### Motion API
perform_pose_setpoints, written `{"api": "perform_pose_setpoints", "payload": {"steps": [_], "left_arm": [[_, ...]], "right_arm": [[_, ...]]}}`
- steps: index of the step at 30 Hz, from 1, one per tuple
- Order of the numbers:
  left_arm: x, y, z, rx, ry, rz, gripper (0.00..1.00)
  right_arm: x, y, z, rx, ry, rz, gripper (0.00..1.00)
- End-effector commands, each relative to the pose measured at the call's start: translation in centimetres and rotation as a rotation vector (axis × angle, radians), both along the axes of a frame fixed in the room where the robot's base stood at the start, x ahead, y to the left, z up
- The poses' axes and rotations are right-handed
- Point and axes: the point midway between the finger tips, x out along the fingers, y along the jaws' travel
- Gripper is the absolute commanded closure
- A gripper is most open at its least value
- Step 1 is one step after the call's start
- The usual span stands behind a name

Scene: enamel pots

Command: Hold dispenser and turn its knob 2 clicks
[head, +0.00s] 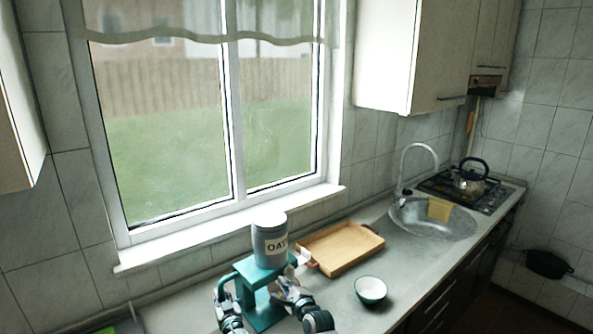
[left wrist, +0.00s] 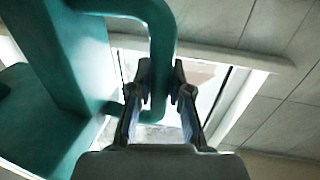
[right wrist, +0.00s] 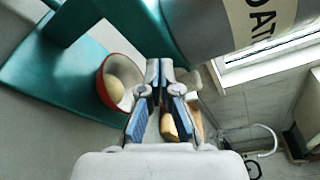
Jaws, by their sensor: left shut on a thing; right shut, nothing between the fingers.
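The dispenser is a grey canister (head: 270,245) with a white lid and "OATS" lettering, upright on a teal stand (head: 262,312). My left gripper (head: 222,291) is shut on the teal handle at the stand's left side; the handle (left wrist: 163,45) runs between its fingers in the left wrist view. My right gripper (head: 284,285) is at the stand's right side, below the canister. Its fingertips (right wrist: 160,76) are together with nothing between them. A pale piece (right wrist: 191,80), perhaps the knob, shows just beyond them; I cannot tell if they touch.
A red-rimmed bowl (right wrist: 116,84) with pale contents shows by the stand's base in the right wrist view. A wooden tray (head: 340,250) lies right of the dispenser, and a teal bowl (head: 371,290) stands in front of it. Sink (head: 433,219) and kettle (head: 468,182) are farther right. The window is behind.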

Motion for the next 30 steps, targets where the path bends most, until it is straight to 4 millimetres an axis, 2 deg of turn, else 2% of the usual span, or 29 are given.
{"api": "perform_pose_setpoints", "payload": {"steps": [30], "left_arm": [[0.01,0.00,0.11,0.001,-0.002,-0.001,1.00]], "right_arm": [[0.79,-0.89,-0.07,-0.001,-0.001,-0.001,1.00]]}}
